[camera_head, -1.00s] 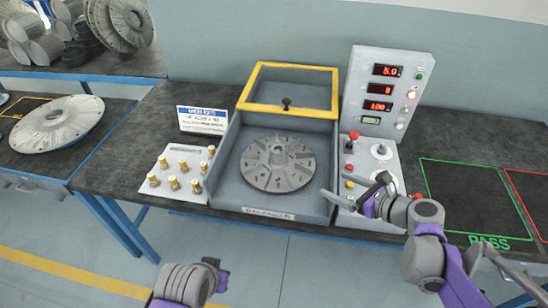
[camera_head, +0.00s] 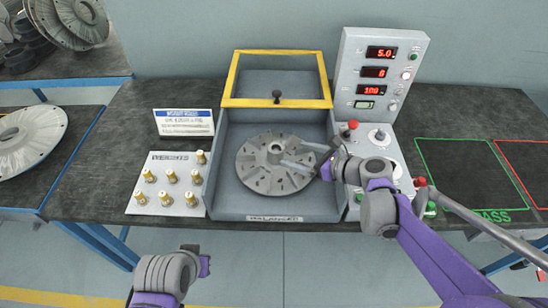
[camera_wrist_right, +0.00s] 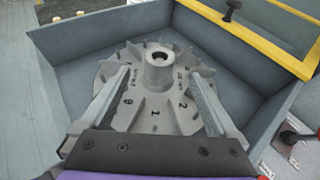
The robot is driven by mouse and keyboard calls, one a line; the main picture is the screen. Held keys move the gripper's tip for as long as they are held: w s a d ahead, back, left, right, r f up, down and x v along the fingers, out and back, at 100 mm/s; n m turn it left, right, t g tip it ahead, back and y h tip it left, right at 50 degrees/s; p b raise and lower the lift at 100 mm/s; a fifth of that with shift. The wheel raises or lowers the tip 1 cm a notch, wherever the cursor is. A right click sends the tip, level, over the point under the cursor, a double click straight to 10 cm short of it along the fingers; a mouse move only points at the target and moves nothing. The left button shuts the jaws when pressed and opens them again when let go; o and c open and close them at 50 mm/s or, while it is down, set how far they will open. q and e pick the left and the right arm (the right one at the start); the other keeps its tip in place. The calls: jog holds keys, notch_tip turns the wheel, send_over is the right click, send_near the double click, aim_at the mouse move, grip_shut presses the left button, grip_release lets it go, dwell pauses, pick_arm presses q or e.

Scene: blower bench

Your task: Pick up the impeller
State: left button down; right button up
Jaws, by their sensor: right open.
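The impeller (camera_head: 262,176) is a grey finned disc with a raised hub, lying flat in the open grey balancer bay. My right gripper (camera_head: 291,153) reaches in from the right, its fingers spread over the disc near the hub. In the right wrist view the impeller (camera_wrist_right: 152,116) shows numbers on its face, and the open fingers of my right gripper (camera_wrist_right: 159,74) lie on either side of the hub with nothing gripped. I cannot tell whether they touch the disc.
The bay's yellow-framed lid (camera_head: 277,103) stands raised behind. A block of brass weights (camera_head: 165,184) sits left of the bay, a control panel (camera_head: 378,75) right. The green PASS outline (camera_head: 470,180) on the bench is empty. Another disc (camera_head: 28,140) lies far left.

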aim_at(281, 151)
jog(key=x, duration=0.7)
jog(key=shift+w+a+f, duration=0.1)
jog(key=shift+f, duration=0.05)
grip_shut()
dwell(0.3)
